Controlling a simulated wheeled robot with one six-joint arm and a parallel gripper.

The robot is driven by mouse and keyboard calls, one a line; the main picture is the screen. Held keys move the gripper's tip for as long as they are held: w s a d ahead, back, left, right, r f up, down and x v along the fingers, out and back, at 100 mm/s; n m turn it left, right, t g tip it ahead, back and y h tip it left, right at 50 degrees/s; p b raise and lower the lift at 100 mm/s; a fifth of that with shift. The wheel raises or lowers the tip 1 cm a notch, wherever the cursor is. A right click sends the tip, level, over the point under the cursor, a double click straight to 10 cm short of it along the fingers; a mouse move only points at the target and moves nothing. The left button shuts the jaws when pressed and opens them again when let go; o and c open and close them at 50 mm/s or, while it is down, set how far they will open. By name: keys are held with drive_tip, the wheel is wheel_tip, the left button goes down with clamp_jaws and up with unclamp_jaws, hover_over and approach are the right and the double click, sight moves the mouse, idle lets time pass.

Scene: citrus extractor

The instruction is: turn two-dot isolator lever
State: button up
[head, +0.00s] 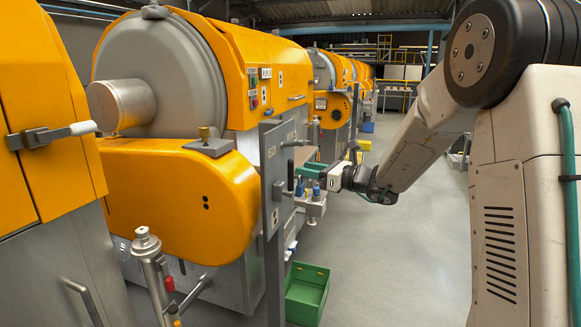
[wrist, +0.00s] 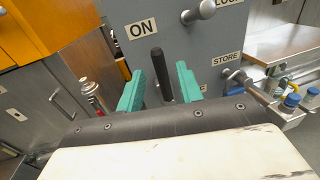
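A grey upright panel (head: 272,160) stands in front of the orange machine that carries two black dots (head: 206,203). No dots show on the lever itself. My gripper (head: 308,178) is at the panel's right side. In the wrist view my gripper (wrist: 159,85) has its two teal fingers apart, one each side of the black lever, with gaps visible on both sides. The lever's lower end is hidden behind my gripper.
A metal knob handle (wrist: 198,12) sticks out above right of the lever. Another metal handle (wrist: 250,88) lies beside the STORE label (wrist: 226,58). A small bench with blue-capped fittings (head: 314,200) stands behind. A green crate (head: 306,292) is on the floor; the aisle right is clear.

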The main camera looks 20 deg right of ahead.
sight(291, 189)
drive_tip(key=x, duration=0.6)
drive_tip(key=shift+a, duration=0.1)
clamp_jaws()
